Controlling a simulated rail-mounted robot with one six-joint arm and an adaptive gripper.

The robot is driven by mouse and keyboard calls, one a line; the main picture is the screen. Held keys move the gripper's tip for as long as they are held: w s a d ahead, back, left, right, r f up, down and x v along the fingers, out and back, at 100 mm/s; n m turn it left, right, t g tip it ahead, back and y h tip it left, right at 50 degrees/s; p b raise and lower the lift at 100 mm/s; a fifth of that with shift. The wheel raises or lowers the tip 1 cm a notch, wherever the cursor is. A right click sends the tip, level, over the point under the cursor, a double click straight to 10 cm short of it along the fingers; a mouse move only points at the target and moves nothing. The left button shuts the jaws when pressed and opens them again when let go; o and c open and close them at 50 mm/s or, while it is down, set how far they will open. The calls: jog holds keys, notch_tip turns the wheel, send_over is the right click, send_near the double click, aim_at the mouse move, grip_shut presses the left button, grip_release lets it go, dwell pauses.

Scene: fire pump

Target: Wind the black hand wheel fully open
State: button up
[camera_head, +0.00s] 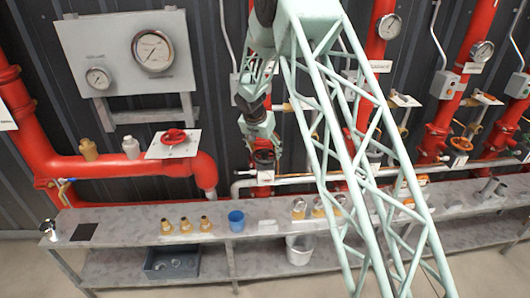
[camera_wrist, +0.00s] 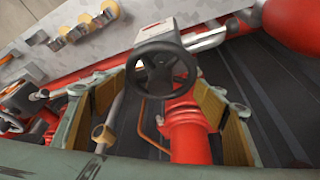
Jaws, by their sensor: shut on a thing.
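The black hand wheel (camera_wrist: 166,68) shows in the wrist view, with spokes and a dark hub, on a red pipe fitting (camera_wrist: 187,128). In the head view the black hand wheel (camera_head: 264,157) sits on the red pipe behind the shelf, right below my gripper (camera_head: 257,135). The mint-green arm hides part of the wall behind. How far the wheel is turned cannot be told.
A red hand wheel (camera_head: 174,136) on a white plate stands to the left, below the gauge panel (camera_head: 125,52). A grey shelf (camera_head: 120,215) in front carries brass fittings (camera_head: 186,225) and a blue cup (camera_head: 236,221). Red pipes (camera_head: 440,120) and valves crowd the right.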

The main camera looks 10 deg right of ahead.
jog(key=shift+r+n+y+p, duration=0.1)
jog(key=shift+n+y+p, duration=0.3)
jog(key=shift+n+p, duration=0.75)
jog(key=shift+n, duration=0.25)
jog(key=shift+n+t+y+p, duration=0.45)
jog(key=shift+n+p, duration=0.65)
jog(key=shift+p, duration=1.75)
jog(key=o, duration=0.8)
jog(key=shift+f+b, duration=0.25)
jog(key=shift+b, duration=1.05)
jog(key=m+h+b, duration=0.1)
jog(key=m+b, duration=0.1)
jog(key=b, duration=0.7)
jog(key=shift+m+g, duration=0.25)
jog(key=shift+m, duration=0.15)
jog(key=m+b, duration=0.2)
jog(key=b, duration=0.3)
jog(key=shift+h, duration=0.35)
